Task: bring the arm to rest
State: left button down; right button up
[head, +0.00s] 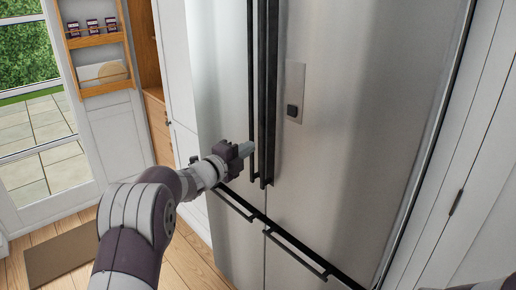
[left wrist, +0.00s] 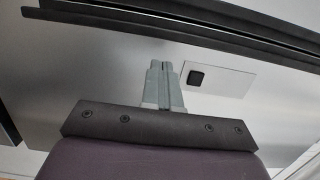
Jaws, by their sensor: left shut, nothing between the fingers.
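My left arm (head: 134,222) reaches in from the lower left of the head view. My left gripper (head: 247,148) is close in front of the steel fridge (head: 345,150), beside the lower part of its long dark upright handles (head: 266,90). The gripper is shut and empty. In the left wrist view its two grey fingers (left wrist: 163,85) lie together, with the fridge front behind them and a dark handle (left wrist: 190,30) across the top. I cannot tell whether the fingers touch the fridge. My right gripper is in neither view.
Lower drawer handles (head: 298,252) stick out below the gripper. A dispenser panel (head: 294,92) is on the right fridge door. A glass door (head: 40,110) with a wooden rack (head: 98,40) stands at the left. A brown mat (head: 62,254) lies on the floor.

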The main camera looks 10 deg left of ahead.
pick_arm(q)
jog(key=s+a+f+n+g+y, duration=0.3)
jog(key=s+a+f+n+y, duration=0.15)
jog(key=f+n, duration=0.25)
jog(key=s+a+f+n+g+y, duration=0.35)
jog(key=s+a+f+n, duration=0.2)
jog(key=f+n, duration=0.2)
jog(key=s+d+f+n+g, duration=0.1)
jog(key=s+d+n+g, duration=0.1)
jog(key=s, duration=0.7)
jog(key=s+d+f+n+g, duration=0.2)
jog(key=s+d, duration=0.3)
jog(key=s, duration=0.5)
jog(key=s+d+f+n+g, duration=0.1)
jog(key=s+d+n+g, duration=0.3)
jog(key=s, duration=0.5)
jog(key=shift+s+d+f, duration=0.2)
jog(key=shift+s+f, duration=0.05)
